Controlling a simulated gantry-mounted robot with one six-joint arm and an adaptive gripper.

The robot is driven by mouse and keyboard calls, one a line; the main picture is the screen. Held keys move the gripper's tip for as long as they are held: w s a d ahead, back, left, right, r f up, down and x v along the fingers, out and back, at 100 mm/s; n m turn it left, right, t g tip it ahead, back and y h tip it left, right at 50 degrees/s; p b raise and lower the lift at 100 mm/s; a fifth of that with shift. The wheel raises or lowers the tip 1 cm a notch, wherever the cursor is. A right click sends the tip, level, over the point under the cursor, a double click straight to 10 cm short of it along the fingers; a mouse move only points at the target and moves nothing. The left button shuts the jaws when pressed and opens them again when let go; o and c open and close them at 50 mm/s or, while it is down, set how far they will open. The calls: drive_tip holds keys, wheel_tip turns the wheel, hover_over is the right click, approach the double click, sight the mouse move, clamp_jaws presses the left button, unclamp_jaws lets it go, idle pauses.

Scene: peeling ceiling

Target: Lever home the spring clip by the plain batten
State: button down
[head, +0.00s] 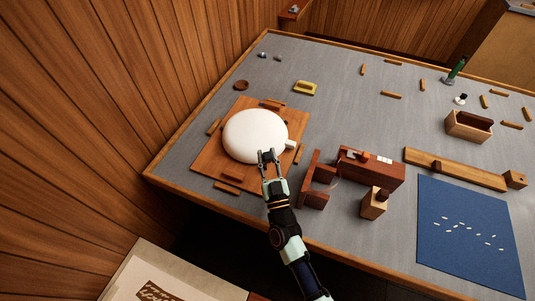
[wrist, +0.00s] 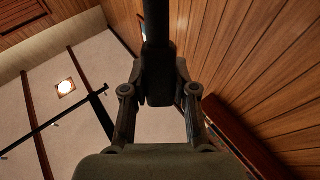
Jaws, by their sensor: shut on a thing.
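A white dome (head: 255,135) lies on a square wooden board (head: 205,165), with a small pale tab (head: 290,145) on its right side. Short wooden strips surround it, such as one at the front left (head: 228,177) and one at the back (head: 272,104). I cannot tell which is the plain batten, and no spring clip can be made out. My gripper (head: 267,155) shows over the dome's front edge; I cannot tell whether it touches. In the wrist view its fingers are shut on a dark block with a rod (wrist: 158,85), extending away from me.
To the right stand a red-brown wooden fixture (head: 370,168) and a small block with a dark knob (head: 374,203). Beyond are a long wooden bar (head: 465,172), a blue mat (head: 465,260) with pale bits, and an open wooden box (head: 468,126). The grey table's (head: 335,110) middle back is fairly clear.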

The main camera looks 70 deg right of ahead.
drive_tip(key=shift+f+p, duration=0.2)
drive_tip(key=shift+p, duration=0.15)
drive_tip(key=shift+f+y, duration=0.2)
drive_tip(key=shift+y, duration=0.1)
drive_tip(key=p, duration=0.3)
drive_tip(key=shift+w+d+r+y, duration=0.25)
drive_tip(key=shift+d+r+y, duration=0.05)
drive_tip(key=shift+d+r, duration=0.1)
drive_tip(key=shift+g+p, duration=0.3)
drive_tip(key=shift+p, duration=0.1)
